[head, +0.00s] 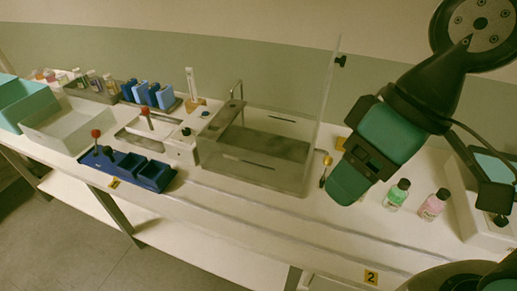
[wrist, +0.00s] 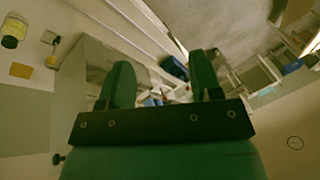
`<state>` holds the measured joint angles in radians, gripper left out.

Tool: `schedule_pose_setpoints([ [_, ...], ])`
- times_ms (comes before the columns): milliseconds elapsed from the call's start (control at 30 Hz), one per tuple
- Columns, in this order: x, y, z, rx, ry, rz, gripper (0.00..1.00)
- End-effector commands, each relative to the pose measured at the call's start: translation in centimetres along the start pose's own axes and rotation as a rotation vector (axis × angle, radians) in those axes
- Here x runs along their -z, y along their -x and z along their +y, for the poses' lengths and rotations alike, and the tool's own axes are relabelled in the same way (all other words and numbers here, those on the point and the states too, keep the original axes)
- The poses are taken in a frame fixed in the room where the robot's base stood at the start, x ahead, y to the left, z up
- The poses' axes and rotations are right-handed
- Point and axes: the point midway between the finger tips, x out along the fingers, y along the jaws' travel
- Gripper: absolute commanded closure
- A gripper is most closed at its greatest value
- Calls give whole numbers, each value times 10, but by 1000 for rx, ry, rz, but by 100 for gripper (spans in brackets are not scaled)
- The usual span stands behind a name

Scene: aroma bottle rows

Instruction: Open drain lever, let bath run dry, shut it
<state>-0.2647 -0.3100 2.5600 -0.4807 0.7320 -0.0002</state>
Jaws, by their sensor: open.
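The clear-walled bath (head: 250,170) stands mid-bench in the head view. A dark grey surface shows inside it; I cannot tell how much liquid it holds. A small yellow-tipped lever (head: 326,161) stands at the bath's right side, apparently the drain lever. Its lower end is dark, and I cannot tell whether it is open or shut. My gripper (head: 343,192), green, hangs just right of and in front of the lever, its fingers pointing down. In the wrist view its two fingers (wrist: 162,82) are apart with nothing held between them.
Two capped bottles, green (head: 397,194) and pink (head: 433,205), stand right of my gripper. A blue tray (head: 150,176) with a red-knobbed piece lies at left. Blue blocks (head: 146,93) and pale bins (head: 58,126) stand farther back. The bench front is clear.

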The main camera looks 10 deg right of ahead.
Motion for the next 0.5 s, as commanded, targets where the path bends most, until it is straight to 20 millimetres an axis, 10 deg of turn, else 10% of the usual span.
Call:
schedule_pose_setpoints([
  [300,10,-2,10,-7,-22,0,42],
  [500,71,-16,96,-56,-181,-1,42],
])
